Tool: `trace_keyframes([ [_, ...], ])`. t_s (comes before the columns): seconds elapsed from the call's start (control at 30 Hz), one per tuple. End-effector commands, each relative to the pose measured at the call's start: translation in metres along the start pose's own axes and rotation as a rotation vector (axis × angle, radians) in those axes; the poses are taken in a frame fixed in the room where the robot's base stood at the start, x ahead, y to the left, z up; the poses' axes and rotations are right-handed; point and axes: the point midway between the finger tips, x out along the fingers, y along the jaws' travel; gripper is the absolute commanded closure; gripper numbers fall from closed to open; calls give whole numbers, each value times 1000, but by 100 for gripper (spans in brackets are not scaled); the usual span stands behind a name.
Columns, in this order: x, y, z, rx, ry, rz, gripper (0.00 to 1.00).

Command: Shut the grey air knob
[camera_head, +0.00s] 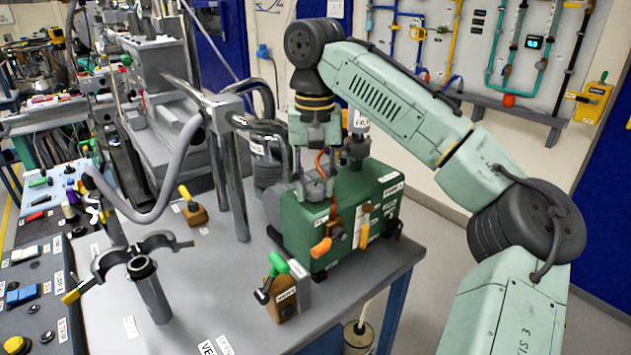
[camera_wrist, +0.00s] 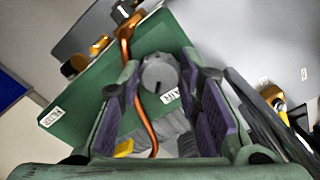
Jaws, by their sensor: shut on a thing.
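The grey air knob (camera_wrist: 158,72) is a round knob with a short dark mark on its face, on top of the green box (camera_head: 300,228). It shows in the wrist view between the tips of my fingers, with a white label (camera_wrist: 171,95) close beside it. My gripper (camera_head: 317,186) points down over the box top. Its purple-padded fingers (camera_wrist: 160,82) are shut on the knob from both sides. The green box top also shows in the wrist view (camera_wrist: 75,108).
An orange hose (camera_wrist: 138,85) runs close by my fingers. Orange-handled fittings (camera_head: 320,248) are on the box's front. A green-handled block (camera_head: 283,292) stands before the box. Metal posts (camera_head: 232,180) and a grey hose rise at left. The bench (camera_head: 205,285) has clear room in front.

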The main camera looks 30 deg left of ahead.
Motion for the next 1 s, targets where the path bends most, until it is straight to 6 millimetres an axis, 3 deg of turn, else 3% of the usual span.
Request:
trace_keyframes([
  [0.6, 0, -2, -1, 544, 1, -1, 96],
  [1.0, 0, -2, -1, 720, 1, -1, 96],
])
